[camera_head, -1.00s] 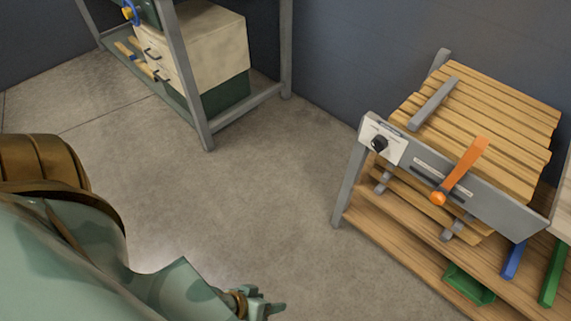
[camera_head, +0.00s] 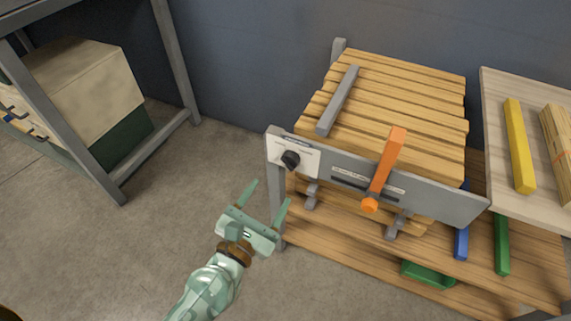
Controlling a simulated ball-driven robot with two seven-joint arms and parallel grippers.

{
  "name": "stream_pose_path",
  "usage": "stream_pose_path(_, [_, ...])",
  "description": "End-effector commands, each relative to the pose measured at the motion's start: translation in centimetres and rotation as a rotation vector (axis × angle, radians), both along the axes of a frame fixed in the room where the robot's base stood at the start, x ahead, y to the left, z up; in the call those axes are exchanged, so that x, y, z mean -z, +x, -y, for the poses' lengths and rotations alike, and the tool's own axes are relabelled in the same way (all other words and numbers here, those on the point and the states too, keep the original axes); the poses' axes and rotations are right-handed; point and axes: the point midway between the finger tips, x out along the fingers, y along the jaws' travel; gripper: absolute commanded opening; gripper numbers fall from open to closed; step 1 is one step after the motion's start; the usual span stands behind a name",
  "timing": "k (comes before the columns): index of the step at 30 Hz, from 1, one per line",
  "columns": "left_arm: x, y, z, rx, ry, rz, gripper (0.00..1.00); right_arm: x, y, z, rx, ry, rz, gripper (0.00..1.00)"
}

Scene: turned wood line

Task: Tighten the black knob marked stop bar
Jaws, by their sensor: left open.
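The black knob (camera_head: 290,159) sits on a white plate (camera_head: 307,158) at the left end of the grey front panel (camera_head: 440,194) of a slatted wooden bench. Writing on the plate is too small to read. My left gripper (camera_head: 268,191) is open and empty, below and a little left of the knob, with its two fingers pointing up toward the panel. It is apart from the knob. My right gripper is not in view.
An orange lever (camera_head: 387,167) stands on the same panel, right of the knob. A grey bar (camera_head: 339,100) lies across the slats (camera_head: 400,95). A side table (camera_head: 500,190) with a yellow piece (camera_head: 518,145) is at right. Floor is clear at left.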

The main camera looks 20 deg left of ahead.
Motion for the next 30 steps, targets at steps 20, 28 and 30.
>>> stream_pose_path(20, [0.1,9.5,0.4,0.003,0.004,-0.002,0.59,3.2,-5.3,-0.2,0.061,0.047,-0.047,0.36])
stream_pose_path(28, [0.1,9.4,0.4,0.002,0.005,-0.001,0.26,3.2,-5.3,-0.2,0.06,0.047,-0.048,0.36])
stream_pose_path(30, [0.1,9.4,0.4,0.003,0.005,-0.002,0.14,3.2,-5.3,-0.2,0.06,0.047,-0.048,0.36])
